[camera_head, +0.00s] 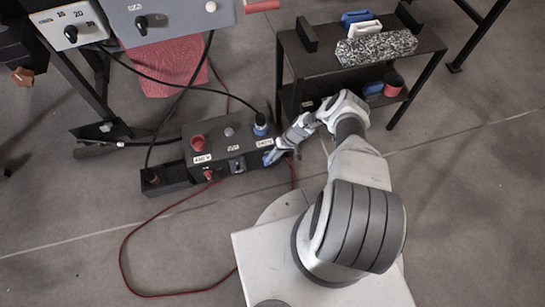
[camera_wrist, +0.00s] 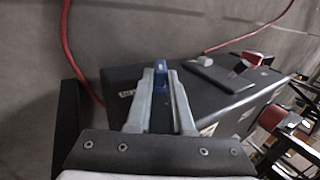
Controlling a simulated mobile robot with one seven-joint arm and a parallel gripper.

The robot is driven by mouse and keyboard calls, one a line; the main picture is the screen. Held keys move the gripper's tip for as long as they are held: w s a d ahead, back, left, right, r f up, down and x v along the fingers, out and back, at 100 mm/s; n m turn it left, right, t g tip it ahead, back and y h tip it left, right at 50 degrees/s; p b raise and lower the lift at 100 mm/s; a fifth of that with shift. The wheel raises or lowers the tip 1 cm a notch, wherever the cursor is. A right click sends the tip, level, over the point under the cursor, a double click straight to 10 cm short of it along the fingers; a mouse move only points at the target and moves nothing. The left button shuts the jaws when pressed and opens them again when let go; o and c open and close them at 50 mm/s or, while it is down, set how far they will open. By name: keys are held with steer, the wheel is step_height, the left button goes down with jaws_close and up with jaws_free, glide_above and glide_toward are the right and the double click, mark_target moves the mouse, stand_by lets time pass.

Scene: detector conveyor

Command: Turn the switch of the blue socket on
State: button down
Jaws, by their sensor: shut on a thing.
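The blue socket (camera_head: 261,126) sits on top of the dark power box (camera_head: 222,150), at its right end. My gripper (camera_head: 275,154) reaches down to the box's front face below that socket. In the wrist view my gripper (camera_wrist: 161,72) has its two pale fingers closed around a small blue switch (camera_wrist: 160,64), which shows between the fingertips. The fingers partly hide the switch, and I cannot tell its exact angle. A red socket (camera_head: 198,142) is on the box's left part, with a red switch (camera_head: 208,173) on the front face below it.
A black switch (camera_head: 237,164) is on the front face between the red and blue ones. A red cable (camera_head: 128,250) loops over the floor. A black shelf (camera_head: 350,60) with a speckled block (camera_head: 376,47) stands to the right. Grey control panels (camera_head: 165,18) are behind.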

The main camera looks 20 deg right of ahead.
steer(key=c, duration=0.8)
jaws_free()
steer(key=p+v, duration=0.6)
steer(key=v, duration=1.1)
steer(key=shift+d, duration=0.15)
steer(key=shift+r, duration=0.15)
